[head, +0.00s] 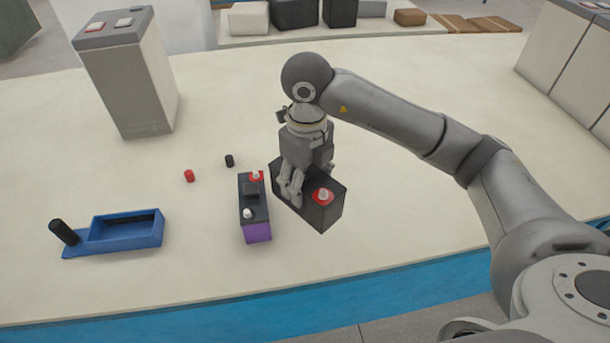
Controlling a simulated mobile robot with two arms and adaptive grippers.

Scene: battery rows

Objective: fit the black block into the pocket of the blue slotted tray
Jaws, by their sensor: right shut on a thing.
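The black block (325,214) is a dark battery-like box with a white terminal on a red ring on its top. My right gripper (290,196) is shut on it, with the fingers at its top left part. The block looks tilted in the picture; whether it touches the table I cannot tell. The blue slotted tray (157,230) lies at the left on the table, with an empty rectangular pocket and a black upright peg (64,232) at its left end. My left gripper is not in view.
A black and purple battery (257,231) stands between tray and block, close to the block. A red cap (189,176) and a black cap (229,160) lie behind it. A tall grey box (135,85) stands at the back left. The table's blue front edge (200,315) is near.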

